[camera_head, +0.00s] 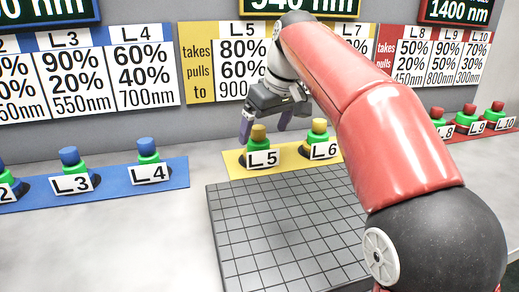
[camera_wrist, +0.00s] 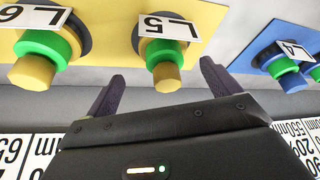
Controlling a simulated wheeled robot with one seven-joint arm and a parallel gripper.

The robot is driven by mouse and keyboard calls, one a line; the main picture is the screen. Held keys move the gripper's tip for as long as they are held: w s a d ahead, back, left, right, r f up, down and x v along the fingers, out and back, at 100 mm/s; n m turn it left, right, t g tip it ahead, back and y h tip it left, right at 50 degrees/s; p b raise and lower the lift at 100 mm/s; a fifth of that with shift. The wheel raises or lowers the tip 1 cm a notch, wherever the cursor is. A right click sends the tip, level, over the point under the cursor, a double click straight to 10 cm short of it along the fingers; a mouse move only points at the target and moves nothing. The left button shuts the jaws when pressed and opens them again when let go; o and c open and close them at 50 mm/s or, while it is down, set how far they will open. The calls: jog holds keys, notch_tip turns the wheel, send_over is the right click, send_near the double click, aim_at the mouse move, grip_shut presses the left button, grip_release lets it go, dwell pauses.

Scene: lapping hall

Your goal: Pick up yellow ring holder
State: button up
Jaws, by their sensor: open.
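Two yellow-topped holders with green rings stand on a yellow mat (camera_head: 232,161). The one labelled L5 (camera_head: 258,143) is at the left and the one labelled L6 (camera_head: 318,137) at the right. My gripper (camera_head: 266,126) is open and empty at L5, with its fingers on either side of the yellow top in the picture. In the wrist view the L5 holder (camera_wrist: 164,52) shows between the spread fingertips (camera_wrist: 162,70), with a gap on both sides. The L6 holder (camera_wrist: 40,55) is at the left there. I see no contact with the fingers.
A grey gridded plate (camera_head: 290,230) lies in front of the yellow mat. Blue-topped holders stand on a blue mat (camera_head: 112,190) at the left, red-topped ones on a red mat (camera_head: 486,132) at the right. A wall with sign panels (camera_head: 150,66) rises close behind.

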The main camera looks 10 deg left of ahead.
aim_at(261, 139)
jog(key=x, duration=0.3)
jog(key=s+b+x, duration=0.1)
jog(key=x, duration=0.1)
jog(key=shift+w+a+f, duration=0.1)
jog(key=shift+a+f, duration=0.1)
jog(key=shift+f, duration=0.05)
jog(key=shift+c, duration=0.2)
jog(key=c, duration=1.2)
